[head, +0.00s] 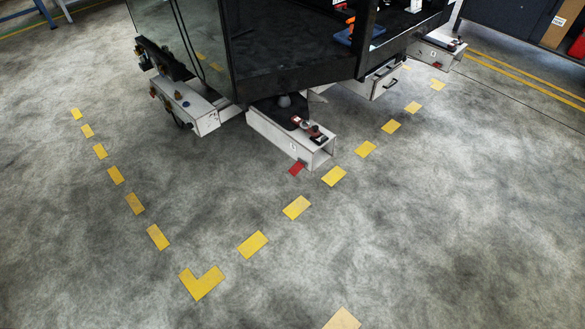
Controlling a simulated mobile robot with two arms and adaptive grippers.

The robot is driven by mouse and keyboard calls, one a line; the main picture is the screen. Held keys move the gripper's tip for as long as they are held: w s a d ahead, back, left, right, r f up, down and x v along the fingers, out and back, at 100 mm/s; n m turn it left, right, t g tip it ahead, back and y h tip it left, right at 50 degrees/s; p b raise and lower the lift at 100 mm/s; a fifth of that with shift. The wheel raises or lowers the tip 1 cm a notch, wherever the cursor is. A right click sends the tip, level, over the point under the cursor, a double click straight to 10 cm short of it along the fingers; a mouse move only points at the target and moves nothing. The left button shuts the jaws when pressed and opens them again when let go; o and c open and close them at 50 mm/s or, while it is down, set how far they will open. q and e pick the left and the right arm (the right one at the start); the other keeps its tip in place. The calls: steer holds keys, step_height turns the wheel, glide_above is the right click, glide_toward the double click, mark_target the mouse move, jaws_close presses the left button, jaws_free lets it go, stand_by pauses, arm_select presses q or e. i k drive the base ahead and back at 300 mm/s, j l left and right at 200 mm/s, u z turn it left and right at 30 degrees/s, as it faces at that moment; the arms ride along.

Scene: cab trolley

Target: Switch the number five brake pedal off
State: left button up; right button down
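A small red pedal (296,168) sticks out low at the front end of a white trolley foot (285,135), just above the floor. A small label (292,147) is on that foot's side, but its number is too small to read for certain. Another small red piece (437,66) shows by the white foot (436,50) at the far right. I cannot tell from this view which pedal is number five, or whether it is on or off. Neither of my grippers is in view.
The dark cab trolley (290,50) stands at the top middle, with another white foot (187,105) at its left. Dashed yellow floor marks (252,244) form a corner in front of it. The grey floor in front is clear. A blue frame (45,12) stands far left.

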mark_target(296, 168)
steer(key=i+l+u, duration=0.25)
steer(key=i+l, duration=0.5)
